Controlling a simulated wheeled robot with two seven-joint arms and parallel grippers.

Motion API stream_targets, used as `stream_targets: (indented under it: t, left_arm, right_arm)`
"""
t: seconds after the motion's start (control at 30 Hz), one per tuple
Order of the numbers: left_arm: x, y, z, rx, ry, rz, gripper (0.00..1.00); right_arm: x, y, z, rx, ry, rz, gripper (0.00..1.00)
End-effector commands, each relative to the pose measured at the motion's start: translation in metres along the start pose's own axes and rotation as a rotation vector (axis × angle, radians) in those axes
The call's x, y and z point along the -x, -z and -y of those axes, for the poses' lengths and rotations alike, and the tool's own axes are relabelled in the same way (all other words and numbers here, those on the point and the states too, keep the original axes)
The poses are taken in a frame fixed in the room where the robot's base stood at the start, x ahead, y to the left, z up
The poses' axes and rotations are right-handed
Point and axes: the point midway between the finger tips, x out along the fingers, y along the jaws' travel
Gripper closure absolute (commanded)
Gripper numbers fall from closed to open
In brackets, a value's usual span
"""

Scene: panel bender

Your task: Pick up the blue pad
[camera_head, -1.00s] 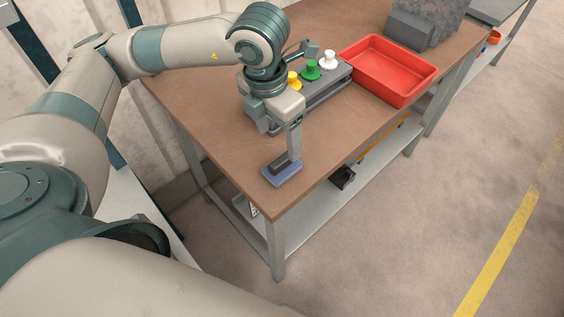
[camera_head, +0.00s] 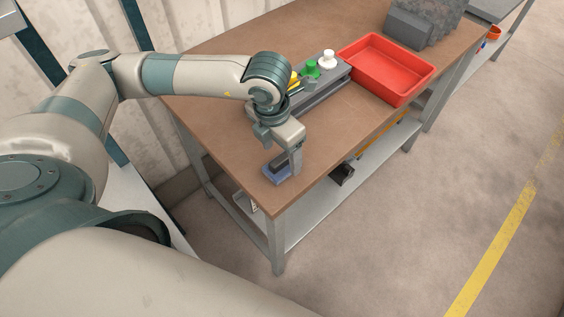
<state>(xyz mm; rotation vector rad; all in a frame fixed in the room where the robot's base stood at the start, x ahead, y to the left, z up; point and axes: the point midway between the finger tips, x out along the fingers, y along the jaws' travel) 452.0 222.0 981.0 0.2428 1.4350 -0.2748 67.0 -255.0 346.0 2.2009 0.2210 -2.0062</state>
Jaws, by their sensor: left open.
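The blue pad (camera_head: 276,180) lies flat on the brown table (camera_head: 215,110) near its front corner. It has a dark grip on top, partly hidden by my gripper. My left gripper (camera_head: 284,165) points down over the pad, with its visible finger beside the dark grip on the right. The other finger is mostly hidden. The gripper is open, and I cannot tell whether it touches the pad. My right gripper is out of view.
A grey rack (camera_head: 330,88) with yellow, green (camera_head: 311,70) and white (camera_head: 327,60) knobbed pieces stands behind the gripper. A red tray (camera_head: 385,70) is to its right, with a grey block (camera_head: 410,30) beyond. The table's left part is clear.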

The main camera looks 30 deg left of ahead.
Motion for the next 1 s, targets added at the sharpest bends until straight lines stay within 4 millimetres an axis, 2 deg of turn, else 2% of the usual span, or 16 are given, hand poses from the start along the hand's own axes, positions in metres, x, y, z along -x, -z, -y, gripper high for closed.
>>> stream_targets:
  t: [0.2,0.4,0.9,1.0]
  left_arm:
    - [-0.02,-0.001,-0.003,0.001,-0.002,-0.004,0.31]
    - [-0.041,-0.001,-0.003,0.0,0.0,-0.002,0.31]
    - [-0.043,-0.001,-0.003,0.0,-0.001,0.0,0.31]
    - [-0.043,-0.001,-0.003,0.0,-0.001,0.0,0.55]
  right_arm:
    - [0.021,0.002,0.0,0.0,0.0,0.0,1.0]
    - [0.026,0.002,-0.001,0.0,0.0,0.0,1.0]
    - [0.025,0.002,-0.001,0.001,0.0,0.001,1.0]
    - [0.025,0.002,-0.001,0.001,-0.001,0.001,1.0]
